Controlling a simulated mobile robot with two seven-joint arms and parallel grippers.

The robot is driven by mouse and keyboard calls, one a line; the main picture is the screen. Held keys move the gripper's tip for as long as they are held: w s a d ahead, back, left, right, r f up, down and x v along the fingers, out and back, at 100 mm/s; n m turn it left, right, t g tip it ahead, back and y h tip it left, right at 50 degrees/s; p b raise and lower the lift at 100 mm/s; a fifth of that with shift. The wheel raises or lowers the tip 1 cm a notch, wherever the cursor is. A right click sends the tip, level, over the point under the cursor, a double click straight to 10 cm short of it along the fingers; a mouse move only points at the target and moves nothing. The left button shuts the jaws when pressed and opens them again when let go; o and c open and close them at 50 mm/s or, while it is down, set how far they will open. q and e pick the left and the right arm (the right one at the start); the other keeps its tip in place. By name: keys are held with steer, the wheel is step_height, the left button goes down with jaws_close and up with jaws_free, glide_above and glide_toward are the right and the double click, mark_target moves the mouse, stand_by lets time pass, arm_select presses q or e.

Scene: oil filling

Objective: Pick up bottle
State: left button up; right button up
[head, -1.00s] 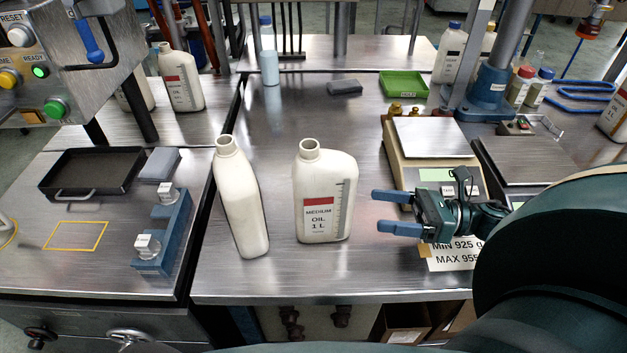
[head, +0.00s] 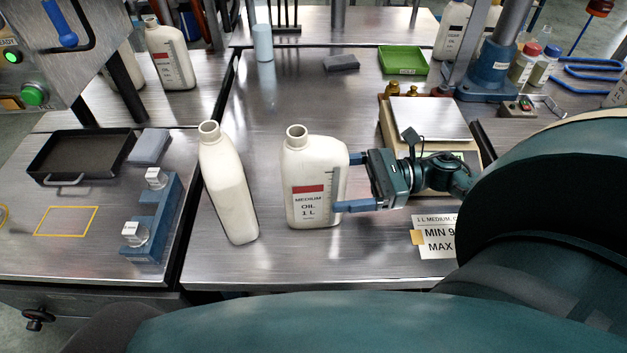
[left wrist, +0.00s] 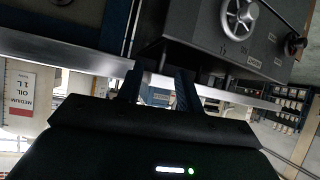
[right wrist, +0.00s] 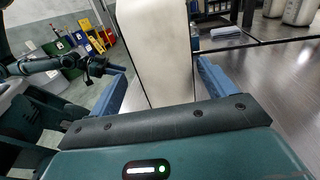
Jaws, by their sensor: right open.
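A white bottle (head: 318,180) with a red-banded "MEDIUM OIL 1 L" label stands upright on the metal table in the head view. A second white bottle (head: 228,185), narrow side showing, stands just left of it. My right gripper (head: 346,182) is open at the labelled bottle's right side, one finger in front and the other near its far side. In the right wrist view a white bottle (right wrist: 157,50) fills the space between the open fingers; contact is not clear. My left gripper (left wrist: 158,90) shows only in the left wrist view, fingers apart and empty.
A scale (head: 430,118) stands behind my right gripper, with a sign (head: 436,236) in front. A blue fixture (head: 150,222) and a black tray (head: 82,160) are on the left table. A green tray (head: 402,62) lies farther back. The table behind the bottles is mostly clear.

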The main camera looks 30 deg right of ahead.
mark_target(317, 142)
steer(key=x, duration=0.2)
steer(key=p+x, duration=0.1)
steer(key=x, duration=0.2)
steer(key=shift+w+d+f, duration=0.15)
steer(key=shift+w, duration=0.2)
steer(key=shift+c, duration=0.3)
steer(key=c, duration=1)
steer(key=shift+r, duration=5.05)
